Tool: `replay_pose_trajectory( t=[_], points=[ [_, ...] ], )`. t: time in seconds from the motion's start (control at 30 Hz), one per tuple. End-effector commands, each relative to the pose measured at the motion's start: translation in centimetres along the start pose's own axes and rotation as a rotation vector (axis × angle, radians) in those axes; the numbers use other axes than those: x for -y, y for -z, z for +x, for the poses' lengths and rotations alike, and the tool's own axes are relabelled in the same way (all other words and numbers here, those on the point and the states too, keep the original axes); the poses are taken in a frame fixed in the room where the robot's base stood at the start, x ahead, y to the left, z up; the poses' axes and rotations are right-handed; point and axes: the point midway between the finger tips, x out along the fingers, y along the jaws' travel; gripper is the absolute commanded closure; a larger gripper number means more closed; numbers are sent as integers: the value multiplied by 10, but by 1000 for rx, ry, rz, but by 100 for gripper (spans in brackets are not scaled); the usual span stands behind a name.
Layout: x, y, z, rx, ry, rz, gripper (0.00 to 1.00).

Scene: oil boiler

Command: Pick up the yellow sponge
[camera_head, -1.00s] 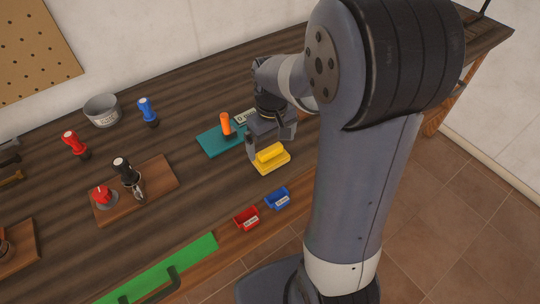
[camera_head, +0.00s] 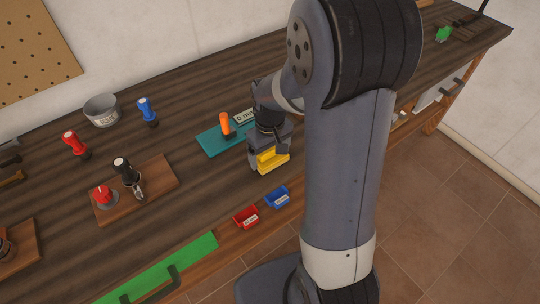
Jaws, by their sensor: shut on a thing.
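The yellow sponge (camera_head: 272,160) is on the dark wooden workbench (camera_head: 200,185), near its front edge in the middle of the view. It looks like a yellow block on a flatter yellow base. My gripper (camera_head: 268,158) is low at the sponge and shut on it, with the fingers at its sides. The gripper body hides part of the sponge. I cannot tell whether the sponge touches the bench.
A teal board with an orange-handled tool (camera_head: 226,124) lies just left of my gripper. Red (camera_head: 246,216) and blue (camera_head: 278,197) bins sit in front. A wooden board (camera_head: 160,186) with tools is left. A grey tin (camera_head: 102,110) and a blue-handled tool (camera_head: 147,109) stand behind.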

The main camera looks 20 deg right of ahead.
Motion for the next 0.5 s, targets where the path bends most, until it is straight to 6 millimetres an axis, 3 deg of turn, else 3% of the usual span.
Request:
replay_pose_trajectory(
  t=[0.33, 0.5],
  points=[
    [0, 0, -3, -1, 0, 0, 37],
    [0, 1, -26, -6, -2, 0, 37]
  ],
)
